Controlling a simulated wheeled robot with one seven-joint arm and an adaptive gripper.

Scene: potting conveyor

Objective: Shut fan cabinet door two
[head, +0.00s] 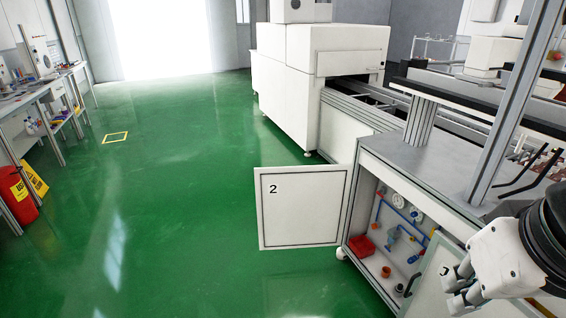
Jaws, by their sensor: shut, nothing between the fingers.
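Fan cabinet door two (303,207) is a pale panel with a dark inset line and the number 2. It stands wide open, swung out to the left from the left side of the cabinet (362,160). My gripper (453,289) is at the lower right, shut and empty. It is in front of another pale door (431,283) with a black handle, well to the right of door two and apart from it. This other door also looks swung out, and its number is partly hidden by my gripper. The cabinet opening between the doors is exposed.
Inside the cabinet are gauges (398,201), blue pipes and a red box (362,246). A white machine (318,80) and conveyor stand behind. Open green floor (170,200) lies to the left. A red bin (15,195) and yellow sign (33,181) stand by the left benches.

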